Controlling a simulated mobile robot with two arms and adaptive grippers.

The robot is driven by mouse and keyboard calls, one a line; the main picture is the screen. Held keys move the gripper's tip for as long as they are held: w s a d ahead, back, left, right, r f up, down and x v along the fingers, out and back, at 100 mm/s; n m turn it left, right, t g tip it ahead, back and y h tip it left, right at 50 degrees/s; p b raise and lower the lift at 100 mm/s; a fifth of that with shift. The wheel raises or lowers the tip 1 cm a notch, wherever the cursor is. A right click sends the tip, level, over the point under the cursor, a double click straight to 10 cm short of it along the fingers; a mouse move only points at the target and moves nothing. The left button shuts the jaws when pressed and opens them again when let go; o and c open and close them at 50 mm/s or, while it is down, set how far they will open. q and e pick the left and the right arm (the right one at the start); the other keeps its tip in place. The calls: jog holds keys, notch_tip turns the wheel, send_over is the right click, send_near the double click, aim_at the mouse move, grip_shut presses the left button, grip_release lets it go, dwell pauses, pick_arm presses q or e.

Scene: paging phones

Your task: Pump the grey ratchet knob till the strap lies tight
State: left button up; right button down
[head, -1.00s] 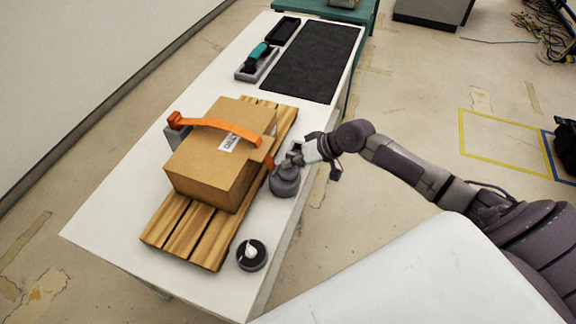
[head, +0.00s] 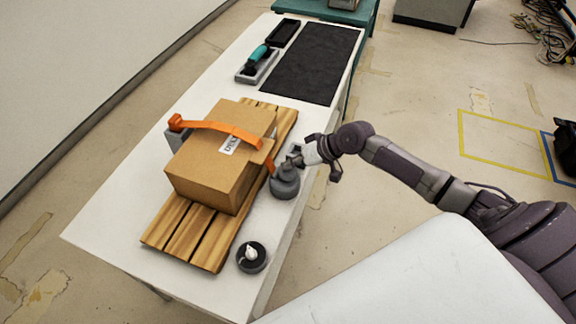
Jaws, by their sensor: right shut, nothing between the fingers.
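The grey ratchet knob (head: 285,182) stands on the white table beside the pallet's right edge. The orange strap (head: 215,126) runs over the top of a cardboard box (head: 208,170) from a grey post at the left and comes down near the ratchet. It arches a little above the box at the left. My left gripper is not in view.
The box sits on a wooden pallet (head: 165,232). A round dark dish (head: 251,256) with a white item stands at the near right of the table (head: 110,215). A black mat (head: 312,62), a tray with a teal-handled tool (head: 257,60) and a black tray (head: 284,32) lie at the far end.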

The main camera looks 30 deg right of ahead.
jog(key=shift+r+p, duration=0.7)
jog(key=shift+r, duration=0.35)
notch_tip(320, 180, up, 5)
jog(key=p, duration=0.4)
jog(key=shift+r+p, duration=0.1)
jog(key=shift+p, duration=0.3)
dwell(1.3)
